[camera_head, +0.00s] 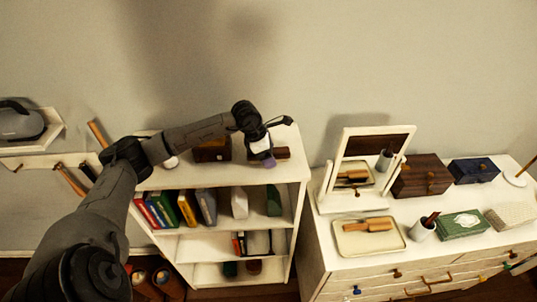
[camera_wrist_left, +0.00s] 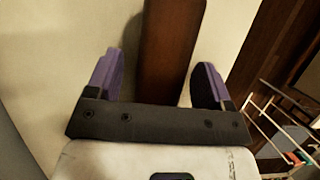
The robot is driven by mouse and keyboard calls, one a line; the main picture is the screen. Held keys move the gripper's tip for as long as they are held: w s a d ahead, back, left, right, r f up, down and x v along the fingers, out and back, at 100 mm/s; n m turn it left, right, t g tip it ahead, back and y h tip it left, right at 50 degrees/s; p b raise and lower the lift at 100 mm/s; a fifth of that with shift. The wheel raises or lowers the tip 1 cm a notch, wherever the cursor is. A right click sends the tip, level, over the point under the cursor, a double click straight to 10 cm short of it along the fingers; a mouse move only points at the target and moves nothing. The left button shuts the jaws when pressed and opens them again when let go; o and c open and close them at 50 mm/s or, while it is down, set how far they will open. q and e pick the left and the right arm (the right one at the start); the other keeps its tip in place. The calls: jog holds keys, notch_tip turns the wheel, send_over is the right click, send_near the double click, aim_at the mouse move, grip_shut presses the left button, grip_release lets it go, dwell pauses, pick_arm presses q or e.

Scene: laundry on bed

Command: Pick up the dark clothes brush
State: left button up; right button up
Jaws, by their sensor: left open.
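The dark clothes brush (camera_head: 283,153) lies on the white top of the bookcase, near its right end. It shows as a long reddish-brown shape in the left wrist view (camera_wrist_left: 168,45), running up between the two purple fingers. My left gripper (camera_head: 269,161) is over the bookcase top, just left of the brush in the head view and partly covering it. The left gripper (camera_wrist_left: 157,70) is open, with a finger on either side of the brush and gaps visible. Whether the fingers are level with the brush I cannot tell. My right gripper is out of view.
A brown box (camera_head: 212,150) stands on the bookcase top (camera_head: 283,180), left of the gripper. To the right, a white dresser (camera_head: 340,265) holds a mirror (camera_head: 375,143), a tray with a wooden brush (camera_head: 366,225), and boxes (camera_head: 422,180).

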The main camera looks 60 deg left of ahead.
pick_arm(q)
jog(key=shift+c, duration=0.4)
jog(key=c, duration=1)
jog(key=shift+r, duration=0.15)
jog(key=shift+r+b, duration=0.3)
jog(key=shift+r, duration=0.25)
notch_tip(320, 180, up, 3)
jog(key=shift+f+b, duration=0.1)
jog(key=shift+b, duration=0.5)
jog(key=w+d+r, duration=0.1)
jog(key=d+r, duration=0.1)
jog(key=d, duration=0.1)
jog(key=w+d+r+b, duration=0.1)
jog(key=d+r, duration=0.1)
jog(key=d, duration=0.2)
jog(key=w+d+r, duration=0.1)
jog(key=d+r, duration=0.2)
jog(key=d, duration=0.1)
jog(key=shift+w+d, duration=0.1)
jog(key=shift+w, duration=0.05)
